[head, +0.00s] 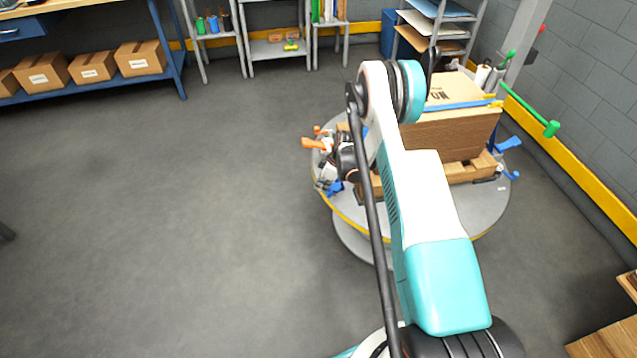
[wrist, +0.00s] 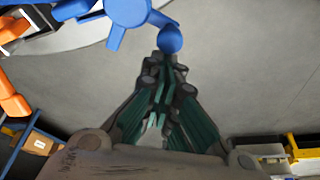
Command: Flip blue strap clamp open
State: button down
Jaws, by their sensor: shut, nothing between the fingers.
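In the wrist view my gripper (wrist: 165,68) is shut and empty, its fingertips close together. A blue part with a round hub (wrist: 128,12) and a ball-ended arm (wrist: 171,40) sits just beyond the tips. The ball looks very near or touching them; I cannot tell which. In the head view a small blue part (head: 334,187) shows at the left rim of the round turntable (head: 490,207), beside my wrist. A blue strap (head: 450,105) crosses the cardboard box (head: 450,130). My arm hides part of the box and strap.
Orange handles (head: 314,143) stick out at the turntable's left. More blue parts (head: 508,143) are at its right. A green-ended bar (head: 551,129) reaches out from a post on the right. Shelves and a bench line the back. The floor at left is clear.

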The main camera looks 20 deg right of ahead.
aim_at(331, 191)
jog(key=shift+s+d+n+g+y, duration=0.15)
jog(key=shift+s+d+n, duration=0.2)
jog(key=shift+s+n, duration=0.25)
jog(key=shift+s+d+n+g+y, duration=0.1)
jog(key=shift+s+d+n+g, duration=0.15)
jog(key=shift+s+n, duration=0.4)
jog(key=shift+s+d+n+g+y, duration=0.1)
jog(key=shift+s+d+n, duration=0.3)
jog(key=shift+s+n, duration=0.2)
jog(key=shift+s+d, duration=0.1)
